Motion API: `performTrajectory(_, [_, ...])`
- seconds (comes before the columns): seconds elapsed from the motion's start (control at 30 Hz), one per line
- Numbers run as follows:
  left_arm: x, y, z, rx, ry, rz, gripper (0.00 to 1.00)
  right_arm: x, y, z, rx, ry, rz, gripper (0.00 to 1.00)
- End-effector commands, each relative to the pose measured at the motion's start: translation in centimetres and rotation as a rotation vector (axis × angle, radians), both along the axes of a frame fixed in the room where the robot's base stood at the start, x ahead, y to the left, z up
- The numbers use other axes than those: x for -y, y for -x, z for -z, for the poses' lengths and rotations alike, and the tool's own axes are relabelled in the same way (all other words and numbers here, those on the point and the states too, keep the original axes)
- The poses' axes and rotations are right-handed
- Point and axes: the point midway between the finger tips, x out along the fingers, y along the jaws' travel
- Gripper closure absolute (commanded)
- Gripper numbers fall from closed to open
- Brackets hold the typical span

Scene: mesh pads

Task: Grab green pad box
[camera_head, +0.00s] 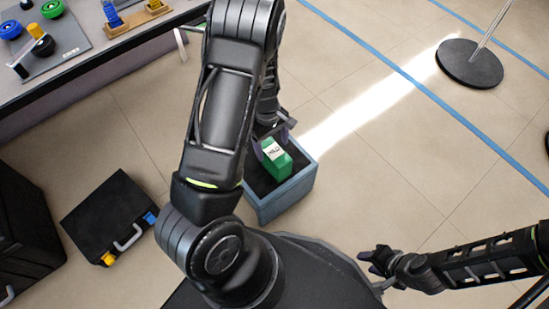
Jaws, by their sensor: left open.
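A green box (277,166) with a white label on top sits in a blue-grey open bin (290,195) with a dark inside. My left gripper (271,138) is at the far side of the green box, close above it. It is open. Its fingers are partly hidden by my arm, and I cannot tell whether they touch the box. My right gripper (372,260) is at the lower right, away from the bin. It is small and dark, and its jaw opening is unclear.
A table (120,52) at the upper left holds a grey mat with coloured round items and a wooden stand. A black case (108,215) lies on the floor at left. A round black pole base (469,64) stands at the upper right. The floor to the right is mostly clear.

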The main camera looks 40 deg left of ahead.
Motion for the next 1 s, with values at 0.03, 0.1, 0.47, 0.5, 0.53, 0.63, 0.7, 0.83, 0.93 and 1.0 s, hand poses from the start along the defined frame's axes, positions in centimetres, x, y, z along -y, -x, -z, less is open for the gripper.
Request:
performTrajectory(0.03, [0.0, 0.1, 0.4, -0.001, 0.001, 0.000, 0.24, 0.0, 0.0, 0.2, 0.000, 0.000, 0.000, 0.64])
performTrajectory(0.1, [0.1, 0.1, 1.1, -0.002, 0.000, 0.001, 0.24, 0.0, -0.1, 0.6, 0.002, 0.000, 0.001, 0.64])
performTrajectory(0.47, [0.3, 0.1, 2.6, 0.000, 0.000, 0.001, 0.24, 0.0, -0.2, 1.2, 0.006, 0.002, 0.003, 0.64])
performTrajectory(0.5, [0.3, 0.1, 2.6, 0.000, 0.000, 0.001, 0.24, 0.0, -0.2, 1.2, 0.006, 0.001, 0.003, 0.64])
performTrajectory(0.53, [0.3, 0.1, 2.6, 0.000, 0.000, 0.001, 0.24, 0.0, -0.2, 1.3, 0.006, 0.001, 0.003, 0.64])
performTrajectory(0.63, [0.4, 0.1, 3.0, -0.001, 0.000, 0.001, 0.24, 0.0, -0.3, 1.6, 0.007, 0.001, 0.004, 0.64])
performTrajectory(0.7, [0.5, 0.1, 3.8, -0.001, 0.001, 0.001, 0.24, 0.0, -0.3, 2.2, 0.009, 0.002, 0.004, 0.64])
performTrajectory(0.83, [0.9, 0.2, 5.9, -0.002, 0.000, 0.002, 0.24, 0.0, -0.5, 3.7, 0.014, 0.004, 0.007, 0.64])
performTrajectory(0.93, [1.0, 0.2, 7.2, -0.001, 0.000, 0.001, 0.24, -0.1, -0.7, 4.3, 0.017, 0.004, 0.010, 0.64])
performTrajectory(1.0, [1.1, 0.2, 7.7, -0.001, 0.000, 0.001, 0.24, -0.1, -0.7, 4.6, 0.019, 0.004, 0.010, 0.64])
